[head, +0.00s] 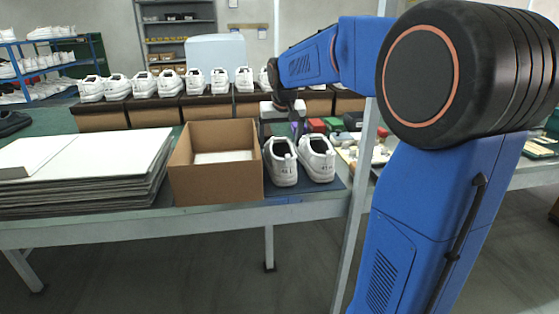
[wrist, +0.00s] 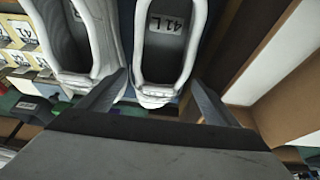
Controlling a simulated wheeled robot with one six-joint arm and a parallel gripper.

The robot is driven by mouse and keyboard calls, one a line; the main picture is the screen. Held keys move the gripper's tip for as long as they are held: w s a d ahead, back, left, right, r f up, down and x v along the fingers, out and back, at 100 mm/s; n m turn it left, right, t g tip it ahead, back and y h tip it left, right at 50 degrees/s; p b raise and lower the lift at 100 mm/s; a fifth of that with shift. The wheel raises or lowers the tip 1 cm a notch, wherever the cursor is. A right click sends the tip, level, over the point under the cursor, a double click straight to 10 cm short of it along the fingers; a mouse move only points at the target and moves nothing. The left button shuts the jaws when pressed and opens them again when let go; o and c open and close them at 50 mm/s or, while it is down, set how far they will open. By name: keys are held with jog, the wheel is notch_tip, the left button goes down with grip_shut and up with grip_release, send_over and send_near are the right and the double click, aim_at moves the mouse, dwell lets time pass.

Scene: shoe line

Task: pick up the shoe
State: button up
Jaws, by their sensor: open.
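Two white shoes stand side by side on the blue mat. The left shoe (head: 282,162) is close to the open cardboard box, and the right shoe (head: 316,158) is beside it. My gripper (head: 297,126) is just above and behind them in the head view. In the wrist view the left shoe (wrist: 170,68), with a size label inside, has its heel between the two open fingers of my gripper (wrist: 160,86). The right shoe (wrist: 92,70) shows to the left of the fingers there. Whether a finger touches either shoe I cannot tell.
The cardboard box (head: 217,180) stands immediately left of the shoes, and its wall (wrist: 278,112) is close to my right finger in the wrist view. A stack of flat boards (head: 85,170) fills the table's left. A row of white shoes (head: 170,82) stands behind.

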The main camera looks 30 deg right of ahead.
jog(key=x, duration=0.4)
jog(key=shift+d+f, duration=0.1)
jog(key=shift+f, duration=0.1)
jog(key=shift+c, duration=0.7)
jog(key=c, duration=1)
jog(key=shift+r, duration=0.1)
